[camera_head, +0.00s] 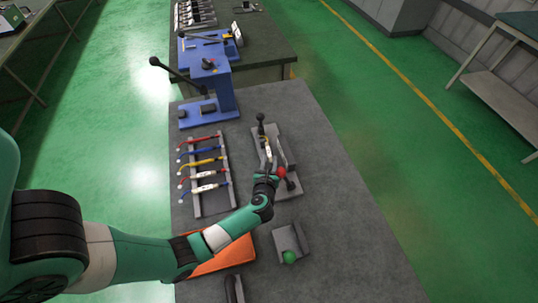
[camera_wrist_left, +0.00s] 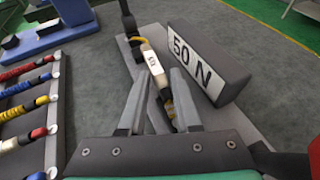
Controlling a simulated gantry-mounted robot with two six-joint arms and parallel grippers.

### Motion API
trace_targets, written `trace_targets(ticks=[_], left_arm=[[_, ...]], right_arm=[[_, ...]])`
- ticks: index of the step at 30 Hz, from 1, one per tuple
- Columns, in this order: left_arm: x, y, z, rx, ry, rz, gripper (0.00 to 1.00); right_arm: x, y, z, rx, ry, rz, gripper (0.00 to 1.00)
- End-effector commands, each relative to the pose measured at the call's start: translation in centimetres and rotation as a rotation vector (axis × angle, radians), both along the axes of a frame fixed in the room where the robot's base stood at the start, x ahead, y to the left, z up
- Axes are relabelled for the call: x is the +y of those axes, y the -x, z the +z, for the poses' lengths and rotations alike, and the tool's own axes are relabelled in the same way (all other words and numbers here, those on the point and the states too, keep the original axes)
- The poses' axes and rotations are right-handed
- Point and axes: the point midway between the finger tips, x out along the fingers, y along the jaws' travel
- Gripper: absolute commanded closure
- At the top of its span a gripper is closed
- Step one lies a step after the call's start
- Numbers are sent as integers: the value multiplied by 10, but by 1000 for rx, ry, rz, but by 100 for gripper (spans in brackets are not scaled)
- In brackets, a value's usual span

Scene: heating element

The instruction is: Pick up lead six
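A lead with a white label and yellow ends (camera_wrist_left: 153,62) lies along the grey test fixture (camera_head: 262,130), beside a dark block marked "50 N" (camera_wrist_left: 208,62). The label is too small to read surely. It also shows in the head view (camera_head: 267,147), partly hidden by my gripper. My left gripper (camera_wrist_left: 160,88) is over the fixture, its two fingers apart on either side of the lead's near part. I see a gap between the fingers and the lead. In the head view the left gripper (camera_head: 268,164) is small. My right gripper is not in view.
A rack (camera_head: 196,208) with several coloured leads stands left of the fixture. A blue lever press (camera_head: 212,92) is behind it. The table's right side is clear.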

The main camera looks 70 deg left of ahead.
Motion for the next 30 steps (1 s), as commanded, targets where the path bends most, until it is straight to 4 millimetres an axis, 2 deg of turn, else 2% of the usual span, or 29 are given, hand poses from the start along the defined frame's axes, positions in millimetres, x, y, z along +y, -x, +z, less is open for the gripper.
trace_targets(ticks=[1, 4, 16, 21, 26, 30], left_arm=[[0, 0, 0, 0, 0, 0, 82], [0, 0, 0, 0, 0, 0, 100], [0, 0, 0, 0, 0, 0, 100], [0, 0, 9, -1, 0, 0, 100], [-21, 10, 6, 2, 1, -5, 100], [-48, 25, 6, 3, 1, -7, 100]], right_arm=[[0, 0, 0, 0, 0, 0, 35], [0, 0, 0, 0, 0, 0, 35], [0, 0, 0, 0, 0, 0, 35], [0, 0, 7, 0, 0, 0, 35], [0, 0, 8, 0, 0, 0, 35], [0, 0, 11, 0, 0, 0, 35]])
